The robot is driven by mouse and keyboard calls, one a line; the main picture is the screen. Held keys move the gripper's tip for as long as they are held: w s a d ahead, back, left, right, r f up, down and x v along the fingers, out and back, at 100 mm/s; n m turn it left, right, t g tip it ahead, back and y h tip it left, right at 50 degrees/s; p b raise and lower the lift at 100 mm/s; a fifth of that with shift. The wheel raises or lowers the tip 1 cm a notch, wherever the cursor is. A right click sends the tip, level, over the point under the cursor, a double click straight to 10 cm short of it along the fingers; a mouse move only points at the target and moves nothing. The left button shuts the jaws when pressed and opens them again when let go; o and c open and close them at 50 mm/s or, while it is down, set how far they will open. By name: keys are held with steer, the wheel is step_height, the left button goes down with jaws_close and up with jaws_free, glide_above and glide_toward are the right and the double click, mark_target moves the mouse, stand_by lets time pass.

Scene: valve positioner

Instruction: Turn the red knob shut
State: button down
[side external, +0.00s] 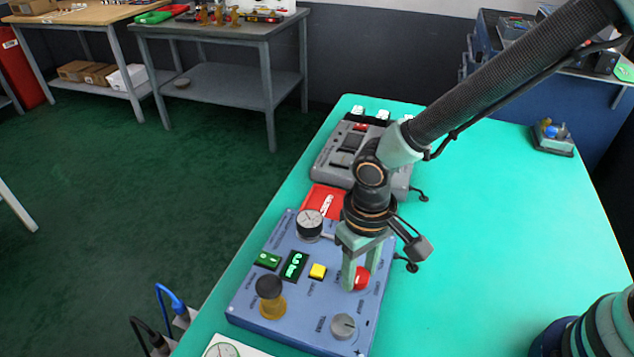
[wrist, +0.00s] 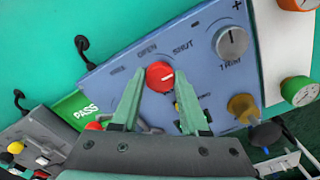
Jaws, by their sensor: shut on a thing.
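The red knob (side external: 361,280) is on the right part of the blue panel (side external: 262,306) in the side view. In the wrist view the red knob (wrist: 160,77) is round, with a white mark pointing right and slightly up. The labels OPEN and SHUT are printed above it there. My gripper (side external: 359,272) points down at the panel, with its two green fingers shut on the knob's sides. In the wrist view the fingers of my gripper (wrist: 159,88) flank the knob. They partly hide its sides in the side view.
The panel also carries a grey trim knob (side external: 343,326), a yellow button (side external: 318,271), a black-topped yellow post (side external: 270,296) and a gauge (side external: 309,225). A grey device (side external: 345,150) stands behind.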

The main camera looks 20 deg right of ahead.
mark_target(360, 274)
stand_by(0.3)
steer(key=shift+c, duration=2.1)
jaws_free()
step_height(360, 274, up, 12)
steer(key=shift+d+r, duration=0.1)
steer(key=shift+r, duration=0.05)
steer(key=d+r+m+t, duration=0.1)
steer(key=d+r, duration=0.3)
steer(key=d, duration=0.8)
steer(key=d+r+m+t, duration=0.1)
steer(key=d+r+t, duration=0.3)
steer(key=d, duration=0.7)
steer(key=shift+s+d+t, duration=0.3)
steer(key=shift+s+d, duration=0.05)
steer(key=shift+s, duration=0.1)
